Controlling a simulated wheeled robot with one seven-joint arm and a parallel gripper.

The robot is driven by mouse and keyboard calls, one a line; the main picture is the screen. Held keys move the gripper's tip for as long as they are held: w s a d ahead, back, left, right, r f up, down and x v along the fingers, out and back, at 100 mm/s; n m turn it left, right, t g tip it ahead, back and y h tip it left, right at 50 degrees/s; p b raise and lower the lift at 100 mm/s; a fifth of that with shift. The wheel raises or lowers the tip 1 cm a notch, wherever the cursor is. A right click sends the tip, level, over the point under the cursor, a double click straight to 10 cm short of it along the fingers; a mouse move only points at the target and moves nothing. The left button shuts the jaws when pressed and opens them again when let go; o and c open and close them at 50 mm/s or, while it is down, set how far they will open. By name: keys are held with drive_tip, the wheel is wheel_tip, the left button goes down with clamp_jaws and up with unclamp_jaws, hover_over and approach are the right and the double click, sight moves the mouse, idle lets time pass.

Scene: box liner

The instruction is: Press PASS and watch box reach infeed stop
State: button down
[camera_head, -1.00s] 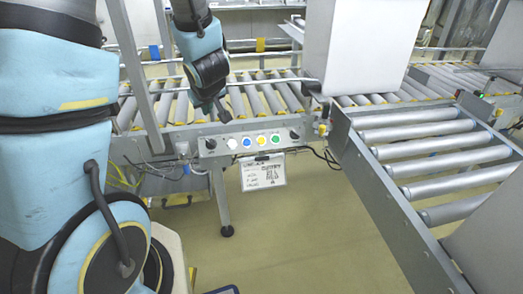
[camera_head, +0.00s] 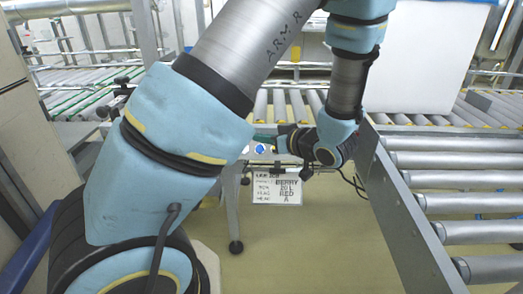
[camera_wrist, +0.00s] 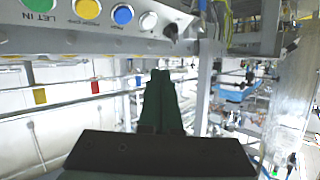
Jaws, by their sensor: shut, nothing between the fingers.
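The button panel on the conveyor's front is partly hidden behind my arm in the head view, where a blue button (camera_head: 260,149) shows. The wrist view shows the panel tilted, with a green button (camera_wrist: 40,3) marked LET IN, a yellow button (camera_wrist: 88,9), a blue button (camera_wrist: 123,15), a white button (camera_wrist: 148,20) and a black knob (camera_wrist: 170,31). The other labels are too small to read surely. My gripper (camera_head: 258,138) is shut and empty close to the panel; its dark green fingers (camera_wrist: 160,74) show too. Contact with a button cannot be told. A large white box (camera_head: 400,62) stands at the rollers.
A roller conveyor (camera_head: 285,105) runs behind the panel. A side roller lane with a grey rail (camera_head: 395,205) lies at right. The floor in front is clear.

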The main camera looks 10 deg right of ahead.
sight(263, 148)
drive_tip(key=shift+w+d+f+b, duration=0.25)
drive_tip(key=shift+w+f+b, duration=1.2)
drive_tip(key=shift+f, duration=0.2)
drive_tip(key=shift+w+d+f+b, duration=0.2)
drive_tip(key=shift+w+f+b, duration=1.25)
drive_tip(key=shift+f, duration=0.2)
drive_tip(key=shift+w+f, duration=0.1)
drive_tip(key=shift+w+d+f, duration=0.1)
drive_tip(key=shift+w+f, duration=0.05)
drive_tip(key=shift+f, duration=0.05)
